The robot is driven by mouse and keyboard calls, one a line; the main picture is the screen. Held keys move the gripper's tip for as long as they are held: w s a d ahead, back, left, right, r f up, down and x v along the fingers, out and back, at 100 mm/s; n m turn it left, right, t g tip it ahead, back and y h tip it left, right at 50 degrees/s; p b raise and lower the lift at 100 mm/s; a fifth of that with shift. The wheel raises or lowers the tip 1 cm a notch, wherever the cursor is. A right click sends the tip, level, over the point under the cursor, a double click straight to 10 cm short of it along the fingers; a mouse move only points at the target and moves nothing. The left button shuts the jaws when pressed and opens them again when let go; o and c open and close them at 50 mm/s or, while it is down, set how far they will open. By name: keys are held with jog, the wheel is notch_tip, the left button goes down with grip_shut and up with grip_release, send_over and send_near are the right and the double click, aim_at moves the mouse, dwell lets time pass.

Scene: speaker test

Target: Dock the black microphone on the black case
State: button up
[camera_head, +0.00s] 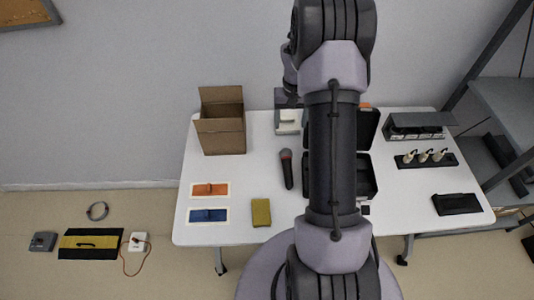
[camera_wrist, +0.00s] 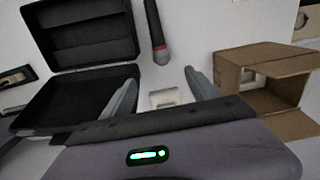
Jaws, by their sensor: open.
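The black microphone (camera_head: 287,169) lies on the white table, left of my arm in the head view. It has a dark body and a reddish band near its head, and it also shows in the wrist view (camera_wrist: 155,32). The black case (camera_head: 365,172) stands open just right of the microphone, partly hidden behind my arm. In the wrist view the open case (camera_wrist: 85,88) shows a dark, empty-looking inside. My gripper (camera_wrist: 158,88) is open, with nothing between its fingers. In the head view its fingers are hidden by my arm.
An open cardboard box (camera_head: 222,135) stands at the table's back left. Orange (camera_head: 210,189) and blue (camera_head: 208,215) pads and a yellow block (camera_head: 261,212) lie at the front left. A dark rack (camera_head: 425,159) with several pale items and a black flat object (camera_head: 457,204) are on the right.

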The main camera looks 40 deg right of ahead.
jog(key=b, duration=0.3)
send_over(287, 155)
jog(key=f, duration=1.1)
jog(key=shift+w+d+f, duration=0.3)
jog(key=shift+w+f, duration=0.05)
jog(key=shift+f, duration=0.05)
jog(key=f, duration=0.1)
jog(key=f+b, duration=0.1)
jog(key=f, duration=0.1)
jog(key=f+b, duration=0.1)
jog(key=f, duration=0.1)
jog(key=shift+s+a, duration=0.3)
jog(key=shift+a, duration=0.05)
grip_shut()
jog(key=shift+r, duration=0.15)
